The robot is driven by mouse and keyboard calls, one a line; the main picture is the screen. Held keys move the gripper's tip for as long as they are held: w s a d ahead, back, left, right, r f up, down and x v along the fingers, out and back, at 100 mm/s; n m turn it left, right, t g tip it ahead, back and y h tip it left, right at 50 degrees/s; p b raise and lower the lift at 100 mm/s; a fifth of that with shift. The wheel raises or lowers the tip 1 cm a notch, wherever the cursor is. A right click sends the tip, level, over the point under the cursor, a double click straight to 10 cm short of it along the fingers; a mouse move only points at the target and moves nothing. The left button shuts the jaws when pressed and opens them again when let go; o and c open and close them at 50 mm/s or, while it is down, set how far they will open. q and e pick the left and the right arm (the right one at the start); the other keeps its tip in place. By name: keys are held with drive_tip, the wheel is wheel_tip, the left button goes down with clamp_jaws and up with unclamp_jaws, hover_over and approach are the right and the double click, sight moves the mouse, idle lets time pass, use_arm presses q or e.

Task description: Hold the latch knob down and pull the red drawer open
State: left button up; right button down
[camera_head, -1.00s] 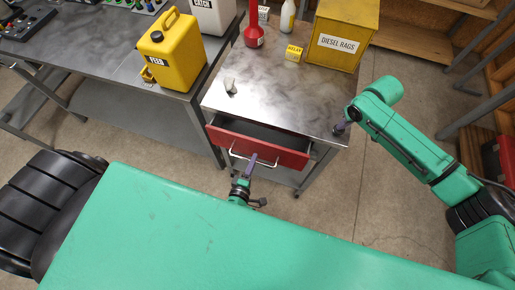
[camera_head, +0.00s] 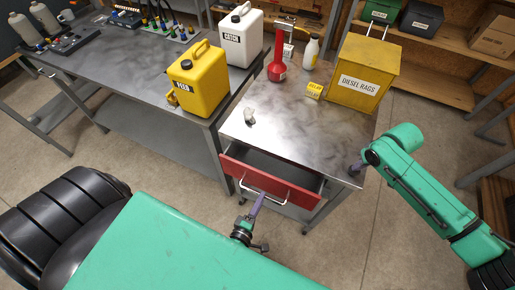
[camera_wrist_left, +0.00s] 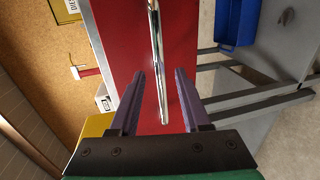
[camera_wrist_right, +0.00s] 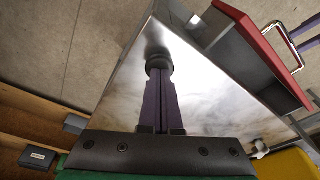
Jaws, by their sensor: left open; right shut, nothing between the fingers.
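The red drawer (camera_head: 285,190) stands partly open under the metal-topped cabinet (camera_head: 290,125), its dark inside showing. Its bright bar handle (camera_head: 240,186) is on the front. My left gripper (camera_head: 260,197) is at this handle. In the left wrist view my left gripper (camera_wrist_left: 159,76) is open, with the handle (camera_wrist_left: 157,45) running between its fingers and a gap on each side. My right gripper (camera_head: 355,168) is shut and empty at the cabinet's front right corner. In the right wrist view its fingertips (camera_wrist_right: 158,78) meet the dark round latch knob (camera_wrist_right: 158,62); how far down it is cannot be told.
A workbench (camera_head: 130,65) with a yellow jug (camera_head: 197,85) adjoins at left. Floor in front is clear.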

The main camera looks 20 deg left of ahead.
use_arm(q)
drive_tip(key=v, duration=0.9)
drive_tip(key=shift+s, duration=0.15)
use_arm(e)
wheel_tip(320, 180, up, 3)
drive_tip(key=p, duration=0.3)
drive_tip(key=shift+f, duration=0.15)
drive_tip(key=shift+w, duration=0.1)
drive_tip(key=shift+r, duration=0.4)
use_arm(q)
wheel_tip(320, 180, up, 3)
drive_tip(key=shift+f, duration=0.15)
use_arm(e)
wheel_tip(320, 180, up, 9)
drive_tip(key=shift+f, duration=0.2)
